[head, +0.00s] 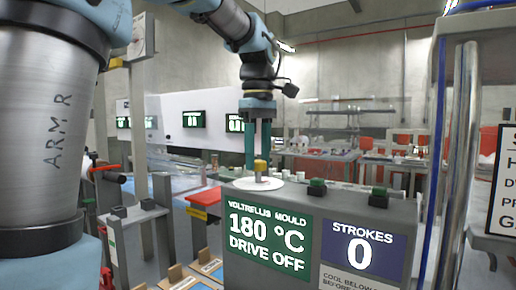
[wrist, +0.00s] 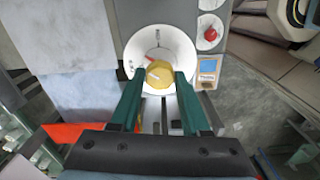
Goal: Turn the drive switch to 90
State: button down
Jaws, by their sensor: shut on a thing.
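The drive switch (head: 261,166) is a yellow knob on a round white dial plate (head: 243,184) on top of a grey control box (head: 236,258). In the wrist view my gripper (wrist: 160,78) is shut on the knob. The box reads "180 °C", "DRIVE OFF" and "STROKES 0". The dial's markings are too small to read.
Two green-and-black buttons (head: 317,186) stand on the box to the right of the dial. A red tray-like surface (head: 205,197) lies left of the box. A steel post (head: 457,160) and a sign (head: 506,180) stand at the right.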

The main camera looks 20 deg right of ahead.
aim_at(259, 161)
jog(key=m+p, duration=0.2)
jog(key=m, duration=0.3)
jog(key=shift+r+m, duration=0.15)
jog(key=shift+m, duration=0.15)
jog(key=m+p, duration=0.2)
jog(key=m, duration=0.3)
jog(key=shift+m, duration=0.4)
jog(key=shift+c, duration=1.9)
grip_release()
notch_tip(259, 161, up, 11)
jog(key=shift+f, duration=0.2)
jog(key=shift+s, duration=0.15)
